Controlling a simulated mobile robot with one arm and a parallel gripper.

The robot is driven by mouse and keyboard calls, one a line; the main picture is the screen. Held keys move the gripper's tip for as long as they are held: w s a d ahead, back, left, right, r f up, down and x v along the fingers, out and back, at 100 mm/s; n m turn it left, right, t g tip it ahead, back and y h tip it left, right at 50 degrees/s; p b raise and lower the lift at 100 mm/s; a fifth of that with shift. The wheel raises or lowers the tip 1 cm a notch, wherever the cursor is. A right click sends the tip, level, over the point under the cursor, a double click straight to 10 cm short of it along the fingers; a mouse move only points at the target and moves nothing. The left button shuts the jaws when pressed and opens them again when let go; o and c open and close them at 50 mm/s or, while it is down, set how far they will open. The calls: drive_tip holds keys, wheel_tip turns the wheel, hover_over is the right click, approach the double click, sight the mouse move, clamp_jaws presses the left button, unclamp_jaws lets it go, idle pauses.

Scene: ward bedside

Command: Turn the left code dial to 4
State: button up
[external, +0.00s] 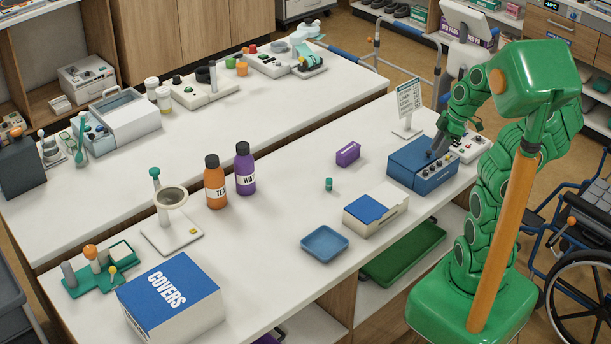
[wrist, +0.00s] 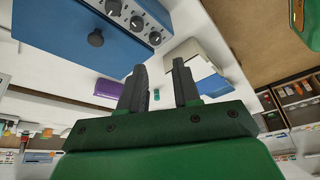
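The blue code box (external: 410,164) stands at the right end of the near counter. In the wrist view the blue box (wrist: 60,32) fills the upper left, with a dark round knob (wrist: 96,38) on its broad blue face. Three small dark dials sit along its narrow face; the one nearest the white box (wrist: 155,38) appears to be the left code dial. The numbers cannot be read. My gripper (external: 432,151) is over the blue box in the external view. In the wrist view my gripper (wrist: 160,68) has its fingers apart with nothing between them, clear of the dials.
A white box with a blue panel (external: 386,215) stands left of the blue box. A purple box (external: 348,153), a green cylinder (external: 328,184), a sign stand (external: 409,103) and a white control panel (external: 466,148) are nearby. A blue tray (external: 324,243) lies further left.

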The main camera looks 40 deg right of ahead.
drive_tip(key=s+a+r+m+g+h, duration=0.1)
drive_tip(key=s+a+r+m, duration=0.1)
drive_tip(key=a, duration=0.5)
drive_tip(key=s+a+r+m+g+h, duration=0.1)
drive_tip(key=s+a+r+m, duration=0.1)
drive_tip(key=s+a+r, duration=0.2)
drive_tip(key=s+a+r+m+g+h, duration=0.1)
drive_tip(key=s+a+r+m+g, duration=0.1)
drive_tip(key=s+a, duration=0.4)
drive_tip(key=shift+a+r+m, duration=0.4)
drive_tip(key=shift+a+m, duration=0.1)
drive_tip(key=shift+a, duration=1.75)
drive_tip(key=shift+s, duration=0.1)
